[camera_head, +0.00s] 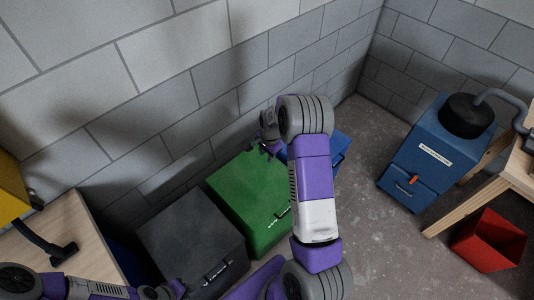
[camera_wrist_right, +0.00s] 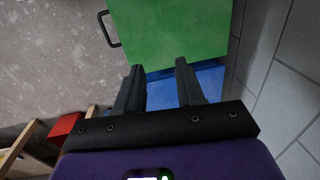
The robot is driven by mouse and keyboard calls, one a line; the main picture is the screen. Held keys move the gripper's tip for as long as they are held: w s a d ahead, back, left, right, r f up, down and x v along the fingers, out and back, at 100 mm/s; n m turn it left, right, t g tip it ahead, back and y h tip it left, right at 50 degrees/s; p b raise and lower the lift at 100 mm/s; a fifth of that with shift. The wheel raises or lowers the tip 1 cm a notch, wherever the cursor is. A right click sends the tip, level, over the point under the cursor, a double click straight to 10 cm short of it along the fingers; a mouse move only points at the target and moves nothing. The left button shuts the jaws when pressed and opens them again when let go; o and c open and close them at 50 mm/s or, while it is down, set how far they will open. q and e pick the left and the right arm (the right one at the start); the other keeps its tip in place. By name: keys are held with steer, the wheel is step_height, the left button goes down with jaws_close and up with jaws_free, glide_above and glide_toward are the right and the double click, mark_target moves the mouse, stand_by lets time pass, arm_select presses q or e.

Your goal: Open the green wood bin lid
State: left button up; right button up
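The green wood bin (camera_head: 245,190) stands against the wall between a grey bin and a blue bin. Its lid looks shut, with a dark handle on the side facing the open floor. My right arm reaches across the bin's right part. My right gripper (camera_head: 268,148) is near its back right corner. In the right wrist view the right gripper (camera_wrist_right: 159,68) is open, with nothing between the fingers; the green lid (camera_wrist_right: 170,30) lies beyond the fingertips and its handle (camera_wrist_right: 108,28) is at upper left. My left gripper (camera_head: 168,290) is at the bottom edge, its fingers unclear.
A grey bin (camera_head: 185,235) stands left of the green one, and a blue bin (camera_head: 340,145) stands right, partly hidden by my arm. A blue cabinet (camera_head: 430,160), a red open box (camera_head: 490,242) and a wooden table (camera_head: 475,205) are at the right. Concrete floor (camera_head: 385,240) is clear between.

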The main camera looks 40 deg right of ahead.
steer(key=shift+c, duration=0.5)
jaws_close()
stand_by(0.7)
steer(key=shift+o, duration=0.5)
jaws_free()
step_height(320, 180, up, 8)
steer(key=shift+s+f, duration=0.2)
steer(key=shift+s, duration=0.25)
steer(key=shift+c, duration=0.3)
